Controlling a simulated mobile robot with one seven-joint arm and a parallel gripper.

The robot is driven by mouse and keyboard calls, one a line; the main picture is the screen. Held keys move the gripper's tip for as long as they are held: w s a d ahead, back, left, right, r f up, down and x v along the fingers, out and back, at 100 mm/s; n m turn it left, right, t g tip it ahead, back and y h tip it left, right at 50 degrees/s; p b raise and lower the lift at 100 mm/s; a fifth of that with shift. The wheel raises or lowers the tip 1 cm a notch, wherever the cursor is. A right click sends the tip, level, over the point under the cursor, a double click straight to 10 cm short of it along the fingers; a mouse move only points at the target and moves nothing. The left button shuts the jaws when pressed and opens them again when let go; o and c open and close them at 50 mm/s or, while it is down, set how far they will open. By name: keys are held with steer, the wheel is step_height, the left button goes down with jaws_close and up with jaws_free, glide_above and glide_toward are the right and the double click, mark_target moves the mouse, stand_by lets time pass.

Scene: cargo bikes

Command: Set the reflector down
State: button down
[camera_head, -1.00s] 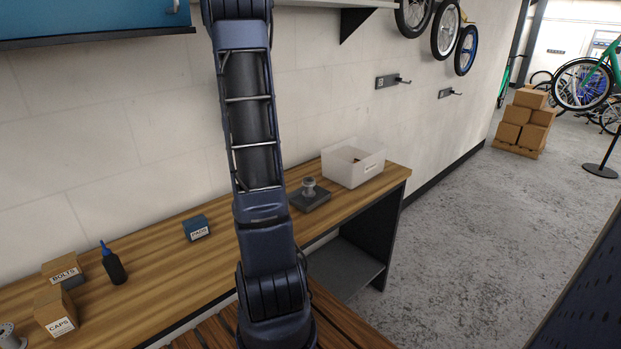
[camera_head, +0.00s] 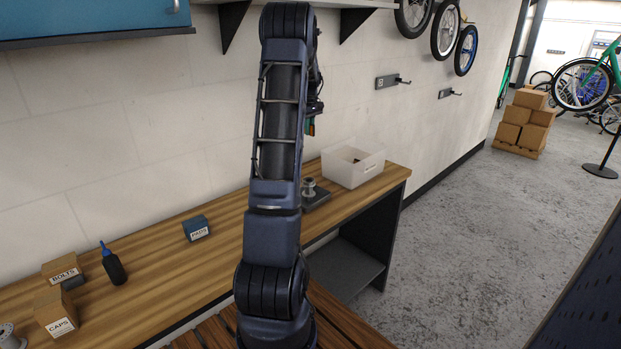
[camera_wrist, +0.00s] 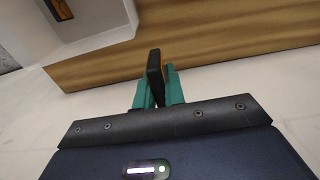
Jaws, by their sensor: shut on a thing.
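My gripper (camera_wrist: 160,88) has teal fingers and is shut on a thin dark piece, the reflector (camera_wrist: 154,72), seen nearly edge-on in the wrist view. In the head view my gripper (camera_head: 309,124) hangs beside my arm, in front of the wall and above the bench's right part. A small orange-red patch shows at the fingers there. The wooden bench (camera_head: 150,265) runs along the wall below. In the wrist view the bench top (camera_wrist: 220,42) and the white bin lie beyond the fingers, and the reflector is clear of both.
The white bin (camera_head: 372,172) stands at the bench's right end; its wall also shows in the wrist view (camera_wrist: 95,40). A dark block with a metal spool-like part (camera_head: 309,187) is beside it. A blue box (camera_head: 197,229), a bottle (camera_head: 113,267) and cartons (camera_head: 56,312) stand further left.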

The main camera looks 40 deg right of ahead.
steer(key=shift+s+d+f, duration=0.1)
steer(key=shift+d+f, duration=0.1)
steer(key=shift+f, duration=0.1)
step_height(320, 180, down, 19)
steer(key=shift+f, duration=0.2)
steer(key=shift+f, duration=0.1)
stand_by(0.3)
steer(key=c, duration=1.5)
jaws_free()
step_height(320, 180, up, 12)
steer(key=shift+r, duration=0.2)
